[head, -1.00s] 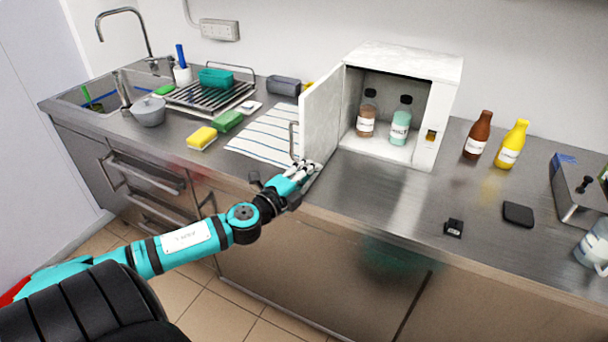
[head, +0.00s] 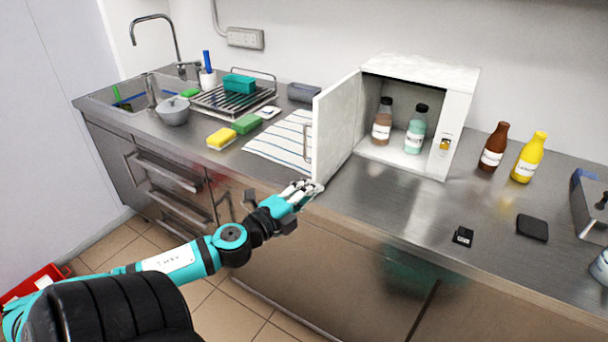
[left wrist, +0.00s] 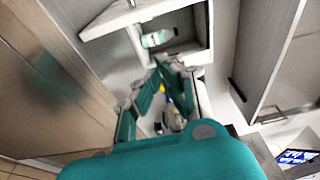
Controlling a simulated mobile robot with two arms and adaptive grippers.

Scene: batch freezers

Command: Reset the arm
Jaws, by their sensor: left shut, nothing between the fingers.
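My left arm comes in from the lower left of the head view. Its teal and white gripper (head: 308,190) is shut and empty, at the counter's front edge just below the open freezer door. The small white freezer (head: 418,70) stands on the counter with its door (head: 336,128) swung open to the left. Inside stand a brown bottle (head: 382,124) and a mint-green bottle (head: 415,133). In the left wrist view the gripper (left wrist: 165,75) points toward the freezer, and the mint-green bottle (left wrist: 158,38) shows there too. My right gripper is not in view.
A striped cloth (head: 280,141) lies left of the door. A yellow sponge (head: 221,138), green sponge (head: 246,124) and dish rack (head: 235,98) are farther left. Brown (head: 493,148) and yellow (head: 529,158) bottles stand right. A black box (head: 463,236) and black pad (head: 532,228) lie front right.

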